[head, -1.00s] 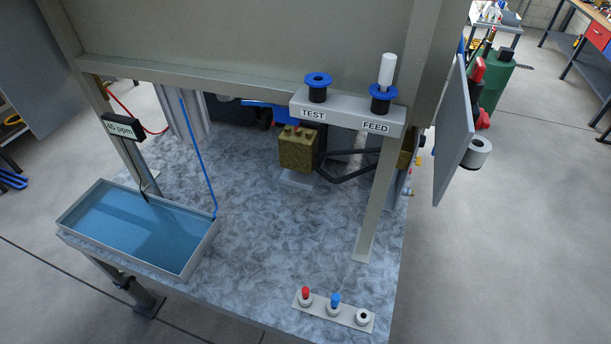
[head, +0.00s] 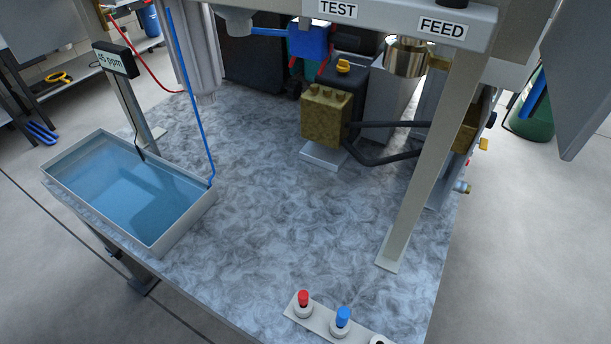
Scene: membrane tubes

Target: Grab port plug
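A small light plate (head: 322,325) lies at the front edge of the speckled bench top. A red plug (head: 303,298) and a blue plug (head: 343,317) stand upright in its white ring-shaped seats. A third seat with a dark hole (head: 379,342) is cut off by the bottom edge of the view. I cannot tell from the picture which plug is the port plug. The grey bracket (head: 382,18) with the TEST and FEED labels is at the top, its upper side out of view. Neither of my grippers is in view.
A water tray (head: 180,229) sits on the bench (head: 270,230) at left, beside a ppm meter (head: 115,60). A slanted metal post (head: 420,190) stands at right. A brass-coloured block (head: 326,117) with dark hoses is at the back. The middle of the bench is clear.

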